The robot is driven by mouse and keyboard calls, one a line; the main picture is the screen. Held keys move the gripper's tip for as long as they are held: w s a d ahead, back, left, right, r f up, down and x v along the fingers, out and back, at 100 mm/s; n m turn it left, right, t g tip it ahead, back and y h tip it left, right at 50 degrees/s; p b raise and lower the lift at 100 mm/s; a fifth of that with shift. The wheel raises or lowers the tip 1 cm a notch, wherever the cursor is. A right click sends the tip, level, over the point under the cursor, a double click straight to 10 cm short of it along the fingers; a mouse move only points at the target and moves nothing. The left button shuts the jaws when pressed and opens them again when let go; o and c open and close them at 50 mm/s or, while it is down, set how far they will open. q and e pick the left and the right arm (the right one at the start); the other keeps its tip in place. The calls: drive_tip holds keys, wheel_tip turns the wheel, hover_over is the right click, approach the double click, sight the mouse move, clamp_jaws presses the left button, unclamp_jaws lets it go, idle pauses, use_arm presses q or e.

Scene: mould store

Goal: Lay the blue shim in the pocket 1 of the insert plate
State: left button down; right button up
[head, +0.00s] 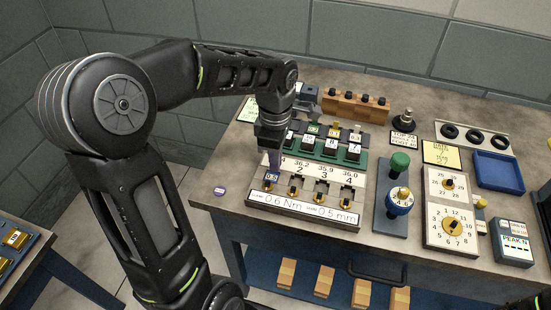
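The insert plate (344,196) is a pale block near the table's front left, with a row of numbered pockets and brass knobs along its front. The pockets marked 2 and 3 show clearly. My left gripper (273,168) points down over the plate's left end, where it hides the pocket 1 marking. A small blue piece with a white label, apparently the blue shim (271,178), shows right at its fingertips. I cannot tell whether the fingers are closed on it or whether it lies in the pocket. My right gripper is not in view.
Behind the plate stands a green rack (335,150) of numbered blocks. To the right are a green knob (400,160), a blue knob (399,203), a dial panel (452,226) and a blue tray (498,171).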

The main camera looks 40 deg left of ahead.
use_arm(q)
drive_tip(key=shift+f+b, duration=0.4)
drive_tip(key=shift+f, duration=0.15)
drive_tip(key=c, duration=1.6)
unclamp_jaws()
drive_tip(key=shift+o, duration=0.2)
drive_tip(key=shift+f, duration=0.1)
drive_tip(key=c, duration=0.4)
drive_tip(key=shift+o, duration=0.2)
drive_tip(key=shift+s, duration=0.15)
drive_tip(key=shift+r+p, duration=0.45)
drive_tip(key=shift+r, duration=0.4)
